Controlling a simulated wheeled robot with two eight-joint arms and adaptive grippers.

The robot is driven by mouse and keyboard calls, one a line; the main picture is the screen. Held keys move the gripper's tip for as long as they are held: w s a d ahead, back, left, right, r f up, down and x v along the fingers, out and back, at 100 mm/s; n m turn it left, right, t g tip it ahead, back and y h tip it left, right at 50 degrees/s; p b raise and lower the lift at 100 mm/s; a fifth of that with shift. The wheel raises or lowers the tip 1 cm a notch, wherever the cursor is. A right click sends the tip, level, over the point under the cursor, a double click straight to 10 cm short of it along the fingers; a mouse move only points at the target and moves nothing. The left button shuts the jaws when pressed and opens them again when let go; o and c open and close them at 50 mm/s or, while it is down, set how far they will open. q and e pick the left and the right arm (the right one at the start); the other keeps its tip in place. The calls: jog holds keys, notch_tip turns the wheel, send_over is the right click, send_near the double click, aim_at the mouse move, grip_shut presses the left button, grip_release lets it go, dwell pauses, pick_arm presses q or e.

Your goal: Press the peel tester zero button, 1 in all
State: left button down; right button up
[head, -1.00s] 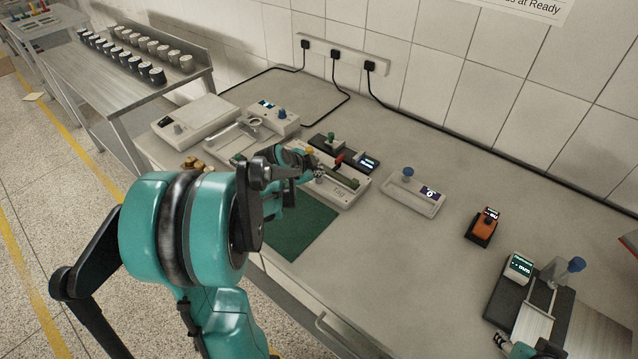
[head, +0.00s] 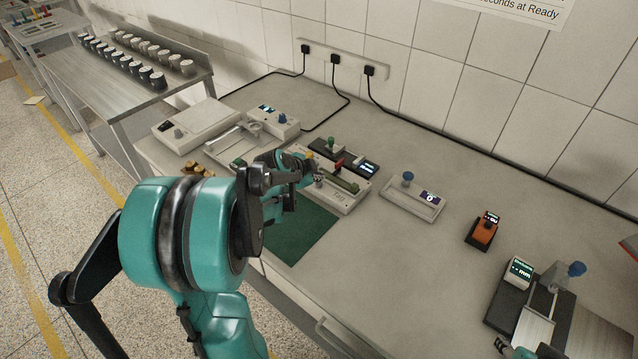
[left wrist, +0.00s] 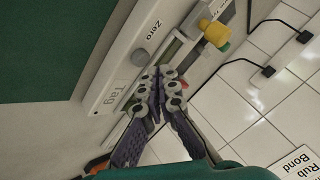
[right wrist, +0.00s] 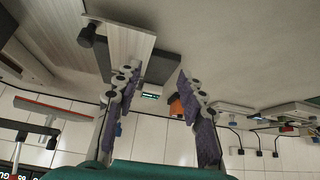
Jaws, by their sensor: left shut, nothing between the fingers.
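The peel tester (head: 345,203) is a long pale instrument on the bench, with a red part on top. In the left wrist view its pale front edge (left wrist: 108,73) carries the printed words "Zero" and "Tag". A small round grey button (left wrist: 140,57) sits between the two words, nearer "Zero". My left gripper (head: 315,168) is shut and empty over the tester's left end. In the left wrist view its fingertips (left wrist: 166,72) show close beside the grey button; contact cannot be told. My right gripper (right wrist: 158,72) is open and empty, above the bench's right end.
A green mat (head: 300,236) lies before the tester. A dark unit with a lit display (head: 368,166) stands behind it. A small white device with a blue knob (head: 412,200) and an orange device (head: 482,232) stand to the right. Bare bench (head: 400,265) lies in front of these.

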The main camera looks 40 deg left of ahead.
aim_at(318, 185)
dwell(0.3)
pick_arm(q)
jog(key=shift+f+b, duration=0.35)
jog(key=shift+f, duration=0.1)
jog(key=shift+f+b, duration=0.45)
jog(key=shift+f, duration=0.05)
dwell(0.6)
dwell(0.3)
jog(key=shift+r+p, duration=0.85)
jog(key=shift+r, duration=0.15)
notch_tip(318, 185, up, 5)
jog(key=p, duration=0.4)
